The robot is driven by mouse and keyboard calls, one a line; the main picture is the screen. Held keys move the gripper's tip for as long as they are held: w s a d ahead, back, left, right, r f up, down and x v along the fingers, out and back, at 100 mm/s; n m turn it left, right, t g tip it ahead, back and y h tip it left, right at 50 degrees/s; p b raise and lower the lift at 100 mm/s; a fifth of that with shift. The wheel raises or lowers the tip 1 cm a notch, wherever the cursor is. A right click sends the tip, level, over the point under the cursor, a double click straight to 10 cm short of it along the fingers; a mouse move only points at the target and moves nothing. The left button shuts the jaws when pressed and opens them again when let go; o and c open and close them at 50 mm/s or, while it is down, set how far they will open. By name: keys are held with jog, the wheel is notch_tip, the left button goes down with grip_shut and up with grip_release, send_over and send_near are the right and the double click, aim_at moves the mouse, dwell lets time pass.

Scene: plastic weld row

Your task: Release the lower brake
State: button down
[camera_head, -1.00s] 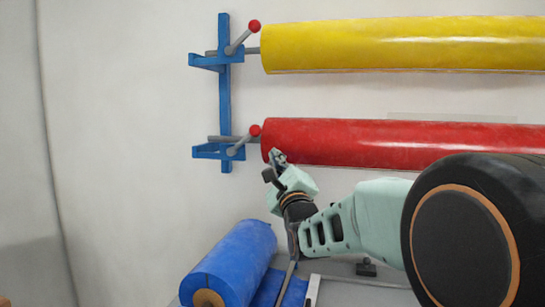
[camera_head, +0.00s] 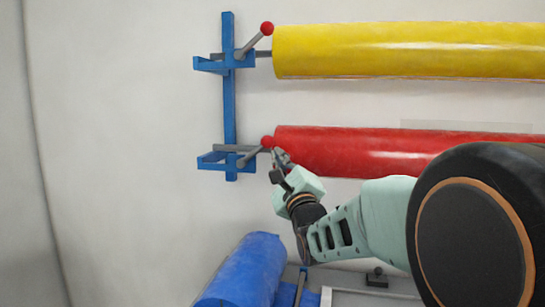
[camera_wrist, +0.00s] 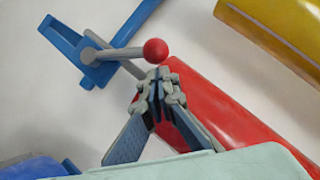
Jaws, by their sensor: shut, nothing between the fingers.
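The lower brake is a grey lever (camera_head: 252,156) with a red ball knob (camera_head: 267,141) on the lower blue bracket (camera_head: 210,163), beside the left end of the red roll (camera_head: 360,152). It slants up to the right. My gripper (camera_head: 279,156) is shut and empty, just below and right of that knob. In the wrist view the knob (camera_wrist: 155,51) sits just beyond my shut fingertips (camera_wrist: 157,76), with the lever (camera_wrist: 115,54) reaching left to the bracket. I cannot tell whether the fingertips touch the knob.
A like lever with a red knob (camera_head: 266,28) is on the upper bracket, beside the yellow roll (camera_head: 400,50). A blue upright (camera_head: 229,110) joins the brackets. A blue roll (camera_head: 245,270) lies below. The wall left of the brackets is bare.

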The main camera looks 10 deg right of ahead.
jog(key=shift+w+a+r, duration=0.15)
jog(key=shift+r, duration=0.1)
dwell(0.5)
jog(key=shift+a+r+n+p, duration=0.15)
jog(key=shift+r+n+p, duration=0.3)
jog(key=shift+p, duration=0.3)
jog(key=shift+w+r+n+g+y+p, duration=0.1)
jog(key=shift+r+n+g+y+p, duration=0.2)
jog(key=shift+n+p, duration=0.1)
jog(key=w+a+r+n+g+p, duration=0.2)
jog(key=a+r+n+g+p, duration=0.2)
jog(key=p, duration=0.9)
jog(key=shift+w+a+r+n+g+y, duration=0.3)
jog(key=shift+a+r+n, duration=0.6)
jog(key=shift+n, duration=0.85)
jog(key=shift+a+f, duration=0.1)
jog(key=shift+a, duration=0.05)
